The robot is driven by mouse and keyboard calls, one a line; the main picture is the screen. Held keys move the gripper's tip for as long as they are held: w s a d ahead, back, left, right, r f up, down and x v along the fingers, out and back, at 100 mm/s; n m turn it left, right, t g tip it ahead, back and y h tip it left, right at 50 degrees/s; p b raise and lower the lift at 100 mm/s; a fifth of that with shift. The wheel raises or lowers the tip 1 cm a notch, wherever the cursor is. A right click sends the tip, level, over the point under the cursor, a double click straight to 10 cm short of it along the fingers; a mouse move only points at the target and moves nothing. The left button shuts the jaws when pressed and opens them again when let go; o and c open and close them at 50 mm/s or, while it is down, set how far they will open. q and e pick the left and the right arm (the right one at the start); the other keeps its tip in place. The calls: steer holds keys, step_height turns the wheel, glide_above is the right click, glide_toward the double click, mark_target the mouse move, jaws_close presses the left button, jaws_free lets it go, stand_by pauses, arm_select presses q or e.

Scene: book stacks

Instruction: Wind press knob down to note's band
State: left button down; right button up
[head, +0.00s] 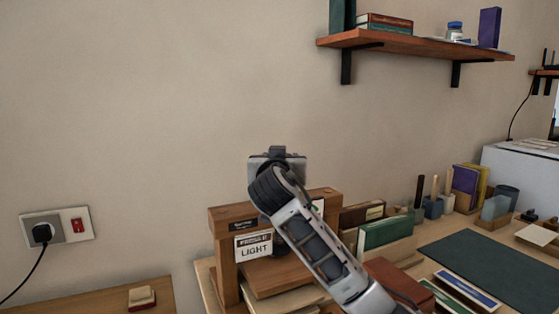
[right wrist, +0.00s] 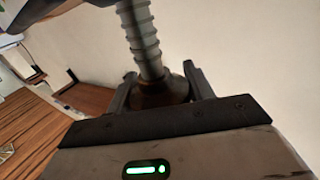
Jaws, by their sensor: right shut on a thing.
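The wooden book press (head: 219,245) stands on the desk in the head view. A white note (head: 254,246) reading "LIGHT" hangs on its front; smaller print above it is too small to read. My right gripper (head: 277,165) is over the top of the press and hides the knob there. In the right wrist view, my right gripper (right wrist: 162,84) is shut on the dark, rounded knob (right wrist: 160,93), with a finger on each side. A grey threaded screw (right wrist: 142,38) runs from the knob. Any coloured bands are hidden or too small to tell. My left gripper is in neither view.
Books (head: 386,232) stand right of the press, with a dark green mat (head: 490,265) beyond. A wall shelf (head: 410,43) hangs above right. A lower wooden surface with a small stamp-like block (head: 141,298) is at left.

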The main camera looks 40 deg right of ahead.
steer(key=shift+s+d+r, duration=0.1)
steer(key=shift+r, duration=0.35)
steer(key=o, duration=1)
steer(key=shift+c, duration=0.2)
steer(key=shift+f, duration=0.15)
steer(key=shift+a+f, duration=0.1)
steer(key=shift+a, duration=0.1)
steer(key=shift+s+a, duration=0.25)
steer(key=v, duration=1.5)
steer(key=shift+b, duration=0.45)
